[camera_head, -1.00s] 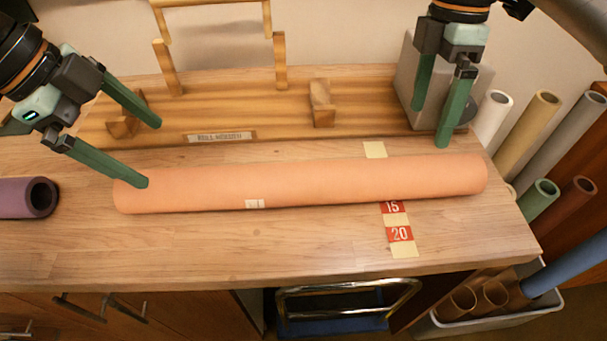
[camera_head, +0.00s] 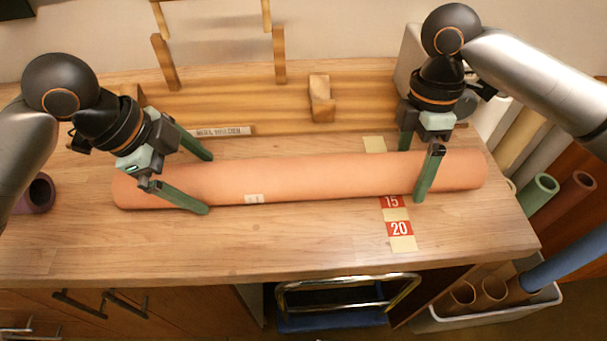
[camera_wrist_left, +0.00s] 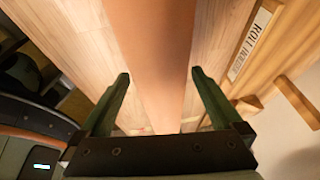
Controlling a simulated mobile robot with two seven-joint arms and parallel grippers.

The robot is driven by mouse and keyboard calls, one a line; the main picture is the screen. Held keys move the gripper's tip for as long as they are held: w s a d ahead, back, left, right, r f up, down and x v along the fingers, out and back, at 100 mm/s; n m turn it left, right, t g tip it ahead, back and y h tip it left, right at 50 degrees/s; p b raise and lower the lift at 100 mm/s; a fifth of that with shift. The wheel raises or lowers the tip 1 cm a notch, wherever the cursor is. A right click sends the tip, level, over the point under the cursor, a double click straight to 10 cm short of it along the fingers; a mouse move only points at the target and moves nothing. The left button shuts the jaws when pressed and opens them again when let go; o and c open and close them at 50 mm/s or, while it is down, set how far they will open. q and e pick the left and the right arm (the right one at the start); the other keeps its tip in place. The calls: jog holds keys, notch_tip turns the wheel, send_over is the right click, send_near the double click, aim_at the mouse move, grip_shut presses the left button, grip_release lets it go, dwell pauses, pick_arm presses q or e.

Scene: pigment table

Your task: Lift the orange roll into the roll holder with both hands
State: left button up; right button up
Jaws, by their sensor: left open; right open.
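The long orange roll (camera_head: 310,178) lies on the wooden table, stretching left to right. My left gripper (camera_head: 209,183) is open near the roll's left part, one finger on the far side and one on the near side. In the left wrist view the roll (camera_wrist_left: 155,50) runs between the open fingers (camera_wrist_left: 157,78). My right gripper (camera_head: 411,172) is open near the roll's right part, its fingers on either side of it. The wooden roll holder (camera_head: 230,105) is behind the roll, with a label (camera_head: 222,131) and a wooden block (camera_head: 321,98). Its left block is mostly hidden behind my left arm.
A dark purple roll (camera_head: 40,193) lies at the left, partly behind my left arm. Several upright rolls and a bin (camera_head: 490,315) are right of the table.

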pick_arm(q)
jog(key=shift+d+f, duration=0.15)
jog(key=shift+f, duration=0.2)
pick_arm(e)
jog(key=shift+f, duration=0.4)
pick_arm(q)
grip_shut()
pick_arm(e)
grip_shut()
pick_arm(q)
jog(key=shift+r, duration=0.1)
pick_arm(e)
jog(key=shift+r, duration=0.1)
